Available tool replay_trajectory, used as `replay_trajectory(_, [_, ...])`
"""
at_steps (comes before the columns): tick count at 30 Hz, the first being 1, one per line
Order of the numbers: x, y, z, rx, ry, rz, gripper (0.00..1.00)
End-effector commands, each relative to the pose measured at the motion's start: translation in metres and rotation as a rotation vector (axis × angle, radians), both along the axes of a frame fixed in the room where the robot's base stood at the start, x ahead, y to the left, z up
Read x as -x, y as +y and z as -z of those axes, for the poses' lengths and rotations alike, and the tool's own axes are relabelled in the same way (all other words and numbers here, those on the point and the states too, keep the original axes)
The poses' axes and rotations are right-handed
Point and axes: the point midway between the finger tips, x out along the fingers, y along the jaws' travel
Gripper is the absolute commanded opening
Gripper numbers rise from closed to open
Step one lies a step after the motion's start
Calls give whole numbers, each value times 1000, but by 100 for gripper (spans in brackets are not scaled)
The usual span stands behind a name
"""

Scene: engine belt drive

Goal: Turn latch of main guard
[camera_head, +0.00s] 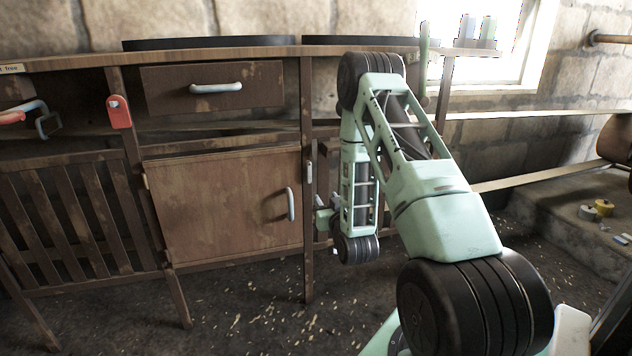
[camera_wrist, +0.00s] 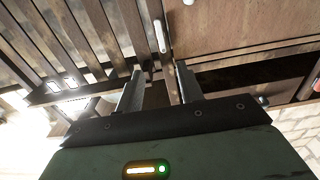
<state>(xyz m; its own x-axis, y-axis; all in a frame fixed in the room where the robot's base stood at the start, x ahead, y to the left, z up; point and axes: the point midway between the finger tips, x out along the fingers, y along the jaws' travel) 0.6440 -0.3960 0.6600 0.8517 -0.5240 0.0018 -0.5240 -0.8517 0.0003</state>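A slatted wooden guard (camera_wrist: 95,30) fills the left of the wrist view, which looks upside down. A small pale upright piece, seemingly its latch (camera_wrist: 160,36), sits on the post between the slats and a wooden door (camera_wrist: 225,25). It seems to show in the head view as a pale strip (camera_head: 309,172) right of the door. My gripper (camera_wrist: 160,84) is open, with a gap between its two fingers and nothing held. The latch lies beyond the fingertips, in line with the gap, apparently apart from them. In the head view my gripper (camera_head: 325,215) is small and partly hidden by my arm.
The cabinet door has a pale handle (camera_head: 290,204), with a drawer (camera_head: 212,88) above. Another slatted panel (camera_head: 75,220) stands at left, below a red tag-like piece (camera_head: 119,111). The worktop (camera_head: 200,53) runs above. The littered floor (camera_head: 240,315) in front is open.

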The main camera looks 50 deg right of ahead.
Motion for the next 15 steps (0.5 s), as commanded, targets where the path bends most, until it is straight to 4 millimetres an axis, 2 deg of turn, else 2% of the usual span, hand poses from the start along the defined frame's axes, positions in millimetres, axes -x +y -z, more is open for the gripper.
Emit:
replay_trajectory(5, [-24, -14, -2, 2, -3, -1, 37])
replay_trajectory(15, [-85, -52, -1, 2, -3, -1, 37])
